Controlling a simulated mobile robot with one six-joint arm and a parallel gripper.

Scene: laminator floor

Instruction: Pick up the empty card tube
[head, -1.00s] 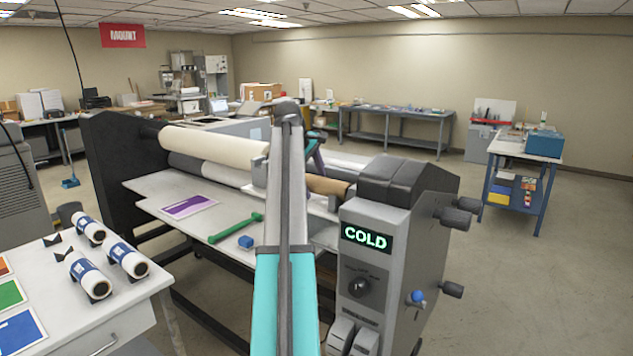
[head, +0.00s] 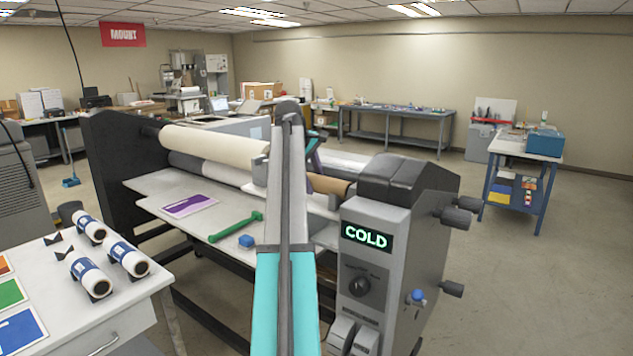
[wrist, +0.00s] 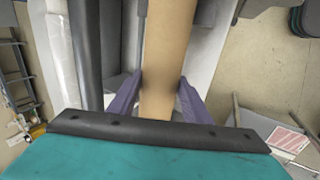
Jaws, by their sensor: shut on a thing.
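The empty card tube (head: 330,185) is plain brown and shows at the laminator's roller line, just right of my arm in the head view. In the wrist view the tube (wrist: 168,45) runs up the picture between the two purple fingers of my gripper (wrist: 160,84). My gripper is shut on the tube, with one finger on each side. In the head view my gripper (head: 313,150) is mostly hidden behind my arm. The tube's left part is also hidden there.
The laminator (head: 398,215) has a "COLD" display, a cream roll (head: 212,142) and a feed table holding a purple sheet (head: 190,205), a green tool (head: 236,227) and a blue block (head: 247,241). White rolls (head: 128,258) lie on the left table. The floor at right is open.

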